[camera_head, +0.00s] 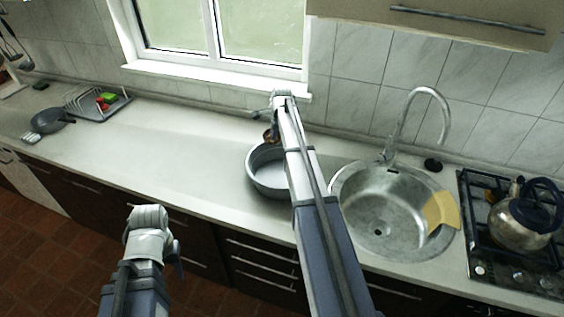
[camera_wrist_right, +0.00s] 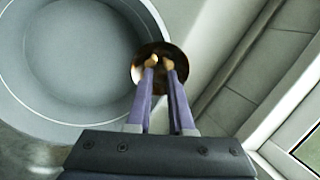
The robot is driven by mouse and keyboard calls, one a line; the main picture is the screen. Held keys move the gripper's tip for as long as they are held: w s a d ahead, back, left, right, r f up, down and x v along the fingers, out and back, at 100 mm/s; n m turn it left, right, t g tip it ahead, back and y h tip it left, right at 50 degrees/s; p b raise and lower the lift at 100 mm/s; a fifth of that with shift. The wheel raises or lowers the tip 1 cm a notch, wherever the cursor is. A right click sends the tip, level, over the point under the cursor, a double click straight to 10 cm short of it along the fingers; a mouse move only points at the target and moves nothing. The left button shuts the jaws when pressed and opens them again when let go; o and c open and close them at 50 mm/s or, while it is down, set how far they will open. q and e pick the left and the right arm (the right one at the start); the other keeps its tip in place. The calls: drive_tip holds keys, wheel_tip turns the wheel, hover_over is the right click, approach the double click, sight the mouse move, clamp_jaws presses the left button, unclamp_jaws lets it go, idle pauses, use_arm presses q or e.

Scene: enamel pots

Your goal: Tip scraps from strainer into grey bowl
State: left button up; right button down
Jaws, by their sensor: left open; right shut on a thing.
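The grey bowl (camera_head: 256,180) stands on the counter left of the sink, partly hidden by my right arm. It fills the left of the right wrist view (camera_wrist_right: 20,75). My right gripper (camera_wrist_right: 161,64) is shut on a small round brown-gold strainer (camera_wrist_right: 160,49). In the head view the strainer (camera_head: 267,137) shows at the bowl's far rim; in the wrist view it overlaps the bowl's edge. Its height above the rim and any scraps in it cannot be made out. The visible bowl floor looks bare. My left gripper (camera_head: 150,217) is open and empty, in front of the counter.
A round metal sink (camera_head: 360,215) with a tall tap (camera_head: 445,110) and a yellow piece (camera_head: 441,211) at its rim lies right of the bowl. A kettle (camera_head: 520,225) stands on the stove. A dish rack (camera_head: 97,103) and pan (camera_head: 52,120) are far left. Counter between is clear.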

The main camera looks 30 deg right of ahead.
drive_tip(key=shift+s, duration=0.4)
drive_tip(key=shift+s+t, duration=0.1)
drive_tip(key=shift+t, duration=0.2)
drive_tip(key=shift+s+r+b, duration=0.1)
drive_tip(key=shift+s+b, duration=0.15)
drive_tip(key=shift+b, duration=0.05)
drive_tip(key=shift+a, duration=0.1)
drive_tip(key=shift+s+t, duration=0.15)
drive_tip(key=shift+t, duration=0.15)
drive_tip(key=shift+s+b, duration=0.3)
drive_tip(key=shift+s+a+r+t+b, duration=0.15)
drive_tip(key=shift+s+t+b, duration=0.35)
drive_tip(key=shift+s+t, duration=0.3)
drive_tip(key=shift+s+a+t+h+b, duration=0.1)
drive_tip(key=shift+s+t+h+b, duration=0.2)
drive_tip(key=shift+s+t+b, duration=0.6)
drive_tip(key=shift+s+t+b, duration=0.25)
drive_tip(key=shift+t+b, duration=0.65)
drive_tip(key=shift+b, duration=0.7)
